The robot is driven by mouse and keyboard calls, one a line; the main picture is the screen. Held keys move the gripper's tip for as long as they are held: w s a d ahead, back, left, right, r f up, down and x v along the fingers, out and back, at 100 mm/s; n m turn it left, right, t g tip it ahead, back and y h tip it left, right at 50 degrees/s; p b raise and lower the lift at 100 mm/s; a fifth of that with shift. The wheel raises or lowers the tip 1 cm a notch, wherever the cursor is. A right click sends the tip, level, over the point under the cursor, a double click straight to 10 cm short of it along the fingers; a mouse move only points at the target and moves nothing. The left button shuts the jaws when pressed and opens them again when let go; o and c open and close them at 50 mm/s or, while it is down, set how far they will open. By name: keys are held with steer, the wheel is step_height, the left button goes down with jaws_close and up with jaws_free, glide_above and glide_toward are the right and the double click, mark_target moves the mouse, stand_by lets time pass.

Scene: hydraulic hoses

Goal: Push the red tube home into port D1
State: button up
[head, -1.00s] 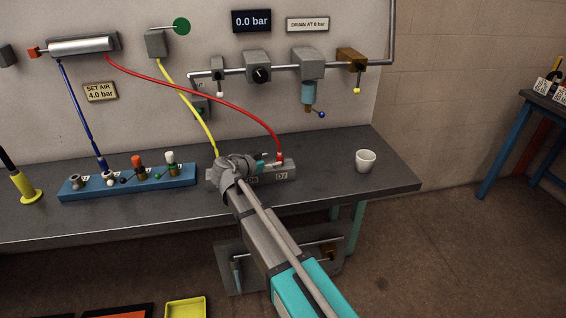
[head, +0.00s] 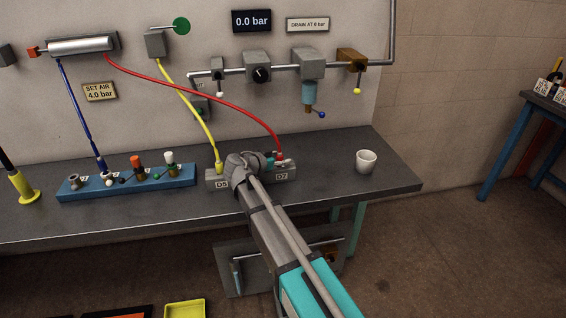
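The red tube (head: 215,97) runs from the silver cylinder on the wall down to a red end (head: 280,155) at the right part of a grey port block (head: 286,178) on the bench. I read the block's labels as D5 at left and D7 at right; I cannot make out a D1 label. My gripper (head: 271,160) is at the block, close beside the red end. My wrist covers the middle of the block and most of the fingers. I cannot tell whether they touch the tube, or how deep its end sits.
A yellow tube (head: 200,118) ends at the block's left part. A blue valve strip (head: 128,182) with several fittings lies to the left. A white cup (head: 366,161) stands to the right. Pipework with valves hangs on the wall above.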

jaws_close()
steer(key=shift+r, duration=0.15)
stand_by(0.4)
step_height(320, 180, up, 10)
steer(key=p, duration=1)
steer(key=shift+f, duration=0.2)
stand_by(0.4)
steer(key=shift+s, duration=0.15)
